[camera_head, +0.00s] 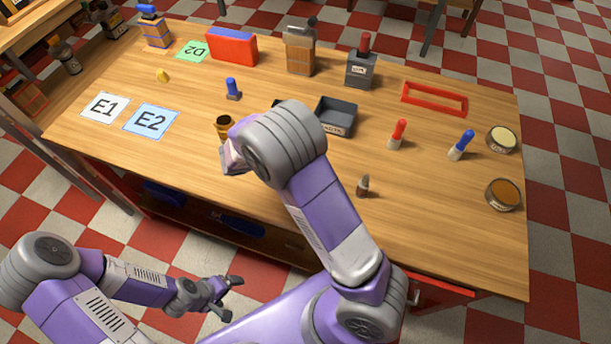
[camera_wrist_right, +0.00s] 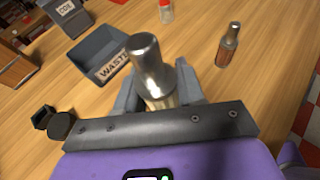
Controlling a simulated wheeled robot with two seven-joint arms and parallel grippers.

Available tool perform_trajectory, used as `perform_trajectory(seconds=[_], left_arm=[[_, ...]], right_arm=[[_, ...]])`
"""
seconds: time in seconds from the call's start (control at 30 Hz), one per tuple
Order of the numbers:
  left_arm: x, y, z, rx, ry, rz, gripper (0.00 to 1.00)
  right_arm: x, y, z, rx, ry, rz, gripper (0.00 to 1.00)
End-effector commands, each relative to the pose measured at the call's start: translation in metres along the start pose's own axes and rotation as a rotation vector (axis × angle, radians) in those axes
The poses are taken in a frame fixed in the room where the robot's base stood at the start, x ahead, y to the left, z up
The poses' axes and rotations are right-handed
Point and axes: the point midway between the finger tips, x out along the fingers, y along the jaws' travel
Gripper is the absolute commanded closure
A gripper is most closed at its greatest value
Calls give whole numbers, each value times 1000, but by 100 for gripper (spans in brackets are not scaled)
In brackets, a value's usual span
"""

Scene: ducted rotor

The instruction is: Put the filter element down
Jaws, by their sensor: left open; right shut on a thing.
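My right gripper (camera_wrist_right: 160,98) is shut on the filter element (camera_wrist_right: 148,62), a shiny silver cylinder with a rounded end, seen between the fingers in the right wrist view. Whether the element touches the table I cannot tell. My left gripper (camera_head: 228,290) is open and empty, low in front of the table.
Cards E1 (camera_head: 104,107), E2 (camera_head: 151,120) and D2 (camera_head: 193,51) lie at the left. A grey waste bin (camera_head: 337,116) stands behind my right arm.

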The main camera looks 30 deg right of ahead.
Motion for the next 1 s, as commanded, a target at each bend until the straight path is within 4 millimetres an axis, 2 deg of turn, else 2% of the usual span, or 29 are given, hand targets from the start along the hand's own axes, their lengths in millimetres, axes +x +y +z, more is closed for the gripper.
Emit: perform_trajectory(seconds=[0.1,0.2,0.47,0.63,1.0], left_arm=[[10,-4,0,0,0,0,11],[16,-6,-1,0,0,0,11],[22,-8,-1,0,0,0,11],[32,-12,-1,0,0,0,11],[32,-12,-2,0,0,0,11]], right_arm=[[10,-1,-25,-1,-1,-8,92],[17,-1,-41,-1,-2,-7,92],[25,-1,-61,1,0,-4,92],[35,-1,-84,-1,-1,-4,92],[37,0,-90,1,0,-3,92]])
